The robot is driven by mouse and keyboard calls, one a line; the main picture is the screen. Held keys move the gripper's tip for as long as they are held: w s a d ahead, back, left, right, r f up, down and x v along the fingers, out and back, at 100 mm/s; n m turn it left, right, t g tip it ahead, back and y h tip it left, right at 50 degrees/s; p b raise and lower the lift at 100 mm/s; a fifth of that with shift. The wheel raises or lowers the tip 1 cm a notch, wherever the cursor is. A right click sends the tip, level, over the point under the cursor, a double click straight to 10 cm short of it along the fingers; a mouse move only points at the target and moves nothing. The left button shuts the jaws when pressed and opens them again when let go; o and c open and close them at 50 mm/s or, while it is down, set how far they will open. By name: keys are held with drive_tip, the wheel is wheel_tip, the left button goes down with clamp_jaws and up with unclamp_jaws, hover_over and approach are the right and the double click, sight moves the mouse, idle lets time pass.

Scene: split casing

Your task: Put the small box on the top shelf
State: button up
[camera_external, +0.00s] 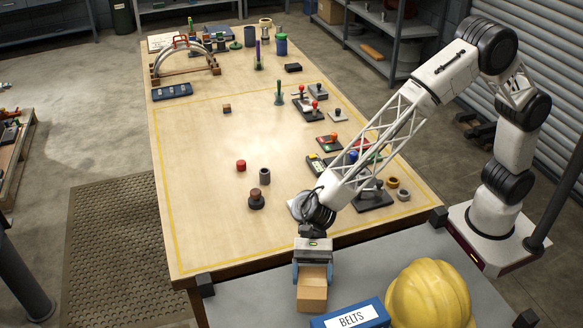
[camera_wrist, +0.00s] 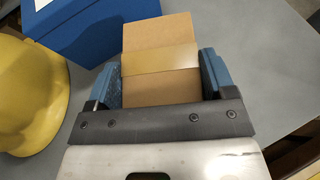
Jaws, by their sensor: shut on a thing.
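The small box (camera_external: 311,297) is brown cardboard with a paler tape band. It is between the blue fingers of my gripper (camera_external: 312,274), which is shut on it. In the wrist view the box (camera_wrist: 158,36) sits between both blue fingers of my gripper (camera_wrist: 160,74), its far end sticking out past them. The grey shelf top (camera_external: 250,290) is below the box; I cannot tell whether they touch. The box's underside is hidden.
A blue box labelled BELTS (camera_external: 350,318) stands close right of the small box, and a yellow hard hat (camera_external: 430,295) beyond it. The shelf is bare to the left. The wooden table (camera_external: 200,200) behind holds several pegs, blocks and parts.

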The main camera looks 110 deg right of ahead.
sight(311, 285)
drive_tip(key=shift+w+f, duration=0.15)
drive_tip(key=shift+f, duration=1.55)
drive_tip(key=shift+f, duration=0.1)
drive_tip(key=o, duration=1.3)
drive_tip(key=shift+f, duration=0.1)
drive_tip(key=v, duration=1.2)
drive_tip(key=shift+r, duration=0.3)
